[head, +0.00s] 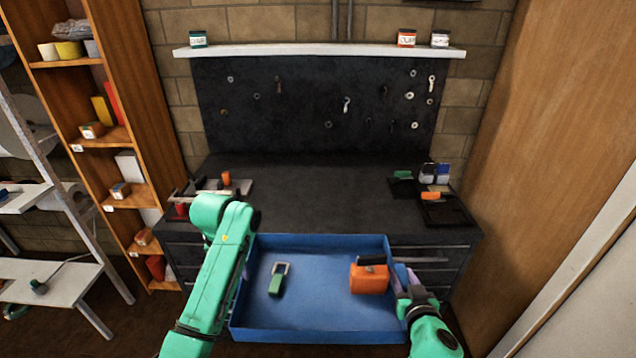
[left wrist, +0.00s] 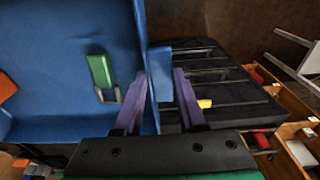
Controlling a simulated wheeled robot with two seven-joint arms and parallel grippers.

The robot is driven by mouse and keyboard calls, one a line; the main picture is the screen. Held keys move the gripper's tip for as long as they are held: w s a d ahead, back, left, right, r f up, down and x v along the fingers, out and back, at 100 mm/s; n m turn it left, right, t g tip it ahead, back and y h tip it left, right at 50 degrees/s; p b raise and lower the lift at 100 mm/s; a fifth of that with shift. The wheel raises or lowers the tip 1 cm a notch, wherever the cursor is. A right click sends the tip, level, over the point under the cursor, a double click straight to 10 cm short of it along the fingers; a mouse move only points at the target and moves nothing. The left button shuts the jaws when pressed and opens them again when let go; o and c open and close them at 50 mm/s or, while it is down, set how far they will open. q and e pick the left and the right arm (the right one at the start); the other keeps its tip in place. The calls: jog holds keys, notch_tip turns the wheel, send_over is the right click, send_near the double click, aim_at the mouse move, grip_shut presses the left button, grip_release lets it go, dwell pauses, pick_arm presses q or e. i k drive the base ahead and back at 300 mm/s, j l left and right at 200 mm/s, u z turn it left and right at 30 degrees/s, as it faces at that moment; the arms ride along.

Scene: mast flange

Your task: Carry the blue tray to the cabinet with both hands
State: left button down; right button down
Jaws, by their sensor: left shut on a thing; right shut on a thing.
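The blue tray (head: 318,336) is held roughly level in front of the dark drawer cabinet (head: 310,190). A green-bodied padlock-like piece (head: 277,284) and an orange block (head: 369,280) with a black top part lie in it. My right gripper (head: 402,276) is shut on the tray's right wall. My left gripper (left wrist: 155,88) is shut on the opposite wall, with purple fingers on either side of it in the left wrist view. In the head view my left arm hides most of that grip. The tray covers part of the drawer fronts.
The middle of the cabinet top is clear. Tools on a small holder (head: 225,188) stand at its left, and dark trays (head: 445,210) with small items at its right. A wooden shelf (head: 135,130) stands left, a tall wooden panel (head: 560,150) right.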

aim_at(320, 196)
jog(key=i, duration=1.55)
